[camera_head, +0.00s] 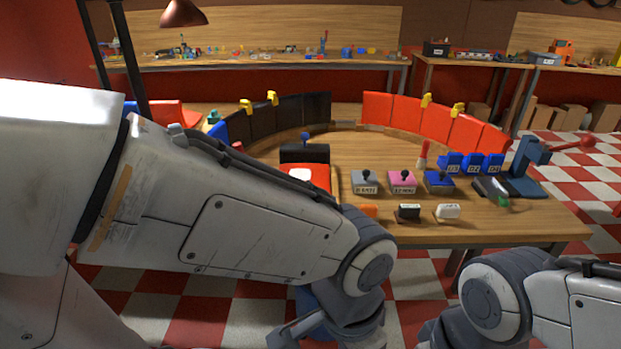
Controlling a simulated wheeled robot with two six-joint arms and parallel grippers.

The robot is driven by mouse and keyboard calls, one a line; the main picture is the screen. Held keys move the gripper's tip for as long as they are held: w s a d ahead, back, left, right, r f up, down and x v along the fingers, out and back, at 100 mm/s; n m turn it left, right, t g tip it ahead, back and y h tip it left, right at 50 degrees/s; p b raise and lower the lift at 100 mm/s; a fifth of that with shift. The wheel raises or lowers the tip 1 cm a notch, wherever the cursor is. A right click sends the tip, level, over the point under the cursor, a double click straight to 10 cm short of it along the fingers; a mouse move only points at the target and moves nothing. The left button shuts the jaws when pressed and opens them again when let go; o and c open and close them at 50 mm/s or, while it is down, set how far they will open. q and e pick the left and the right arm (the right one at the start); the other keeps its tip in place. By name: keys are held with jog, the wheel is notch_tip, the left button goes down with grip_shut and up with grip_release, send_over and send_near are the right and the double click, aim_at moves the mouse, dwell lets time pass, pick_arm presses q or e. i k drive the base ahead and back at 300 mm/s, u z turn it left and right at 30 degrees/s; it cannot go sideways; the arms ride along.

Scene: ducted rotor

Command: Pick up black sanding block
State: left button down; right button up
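A small black block with a pale underside (409,212), which looks like the black sanding block, lies near the front edge of the round wooden table (420,233). A similar white block (448,211) lies to its right, and a partly hidden orange block (369,210) to its left. Nothing touches the black block. My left arm crosses the picture from the left and bends down at a grey joint in front of the table. My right arm comes in at the lower right.
Blue bins (471,164) and a blue press-like tool (526,168) with a red handle stand at the right. Black and red curved panels (378,108) line the back. My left arm hides the table's left part.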

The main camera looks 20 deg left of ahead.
aim_at(406, 215)
jog(key=z, duration=0.15)
jog(key=i, duration=1.35)
jog(key=u, duration=0.25)
